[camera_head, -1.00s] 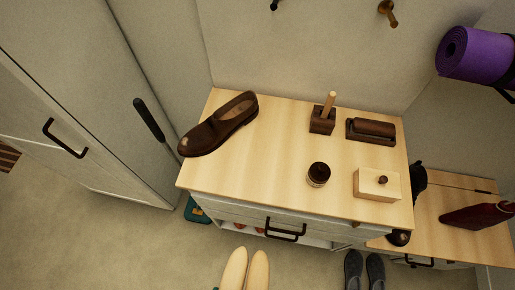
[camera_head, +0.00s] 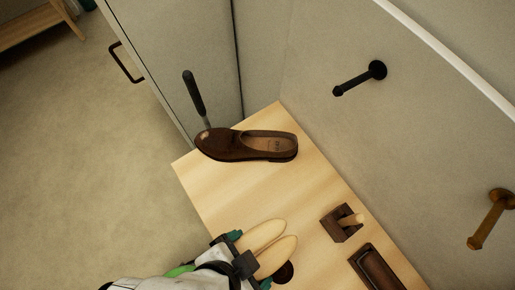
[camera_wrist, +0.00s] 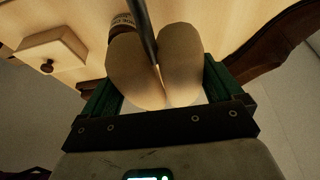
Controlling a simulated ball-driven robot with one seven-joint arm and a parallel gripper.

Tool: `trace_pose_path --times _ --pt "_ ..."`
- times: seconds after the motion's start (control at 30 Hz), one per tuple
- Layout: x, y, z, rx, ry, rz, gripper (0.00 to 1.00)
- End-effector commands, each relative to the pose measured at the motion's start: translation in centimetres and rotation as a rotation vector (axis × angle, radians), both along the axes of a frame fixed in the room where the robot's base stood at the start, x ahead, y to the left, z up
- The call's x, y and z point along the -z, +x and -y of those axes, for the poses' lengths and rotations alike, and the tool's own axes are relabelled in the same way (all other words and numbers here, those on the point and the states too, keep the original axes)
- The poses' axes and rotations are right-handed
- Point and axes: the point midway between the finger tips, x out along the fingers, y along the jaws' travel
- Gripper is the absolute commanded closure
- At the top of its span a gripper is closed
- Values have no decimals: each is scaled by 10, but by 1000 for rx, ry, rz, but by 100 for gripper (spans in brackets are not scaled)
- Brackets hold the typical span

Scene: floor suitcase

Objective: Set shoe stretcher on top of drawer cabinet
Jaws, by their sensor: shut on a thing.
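The shoe stretcher (camera_head: 262,234) is a pale wooden pair of foot-shaped halves. My gripper (camera_head: 250,259) is shut on it. In the wrist view the stretcher (camera_wrist: 130,75) sits between my gripper's green fingers (camera_wrist: 160,98), with a dark rod between its halves. The drawer cabinet (camera_head: 230,185) has a light wood top. In the head view the stretcher overlaps the front part of this top. I cannot tell whether it touches the surface. The cabinet's front is out of the head view.
A brown shoe (camera_head: 240,146) lies at the top's far left corner. A dark brush holder (camera_head: 340,224) and a dark brush (camera_head: 375,272) are to the right. A dark jar (camera_head: 285,272) is partly hidden by the stretcher. The wood between shoe and stretcher is clear.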

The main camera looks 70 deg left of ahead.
Motion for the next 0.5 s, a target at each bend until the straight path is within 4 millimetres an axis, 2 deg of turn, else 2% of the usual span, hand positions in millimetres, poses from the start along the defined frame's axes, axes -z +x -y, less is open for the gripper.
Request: trace_pose_path --times 0.27,0.5 --pt "5 8 -8 2 2 5 60" --pt "24 41 -42 2 1 4 60"
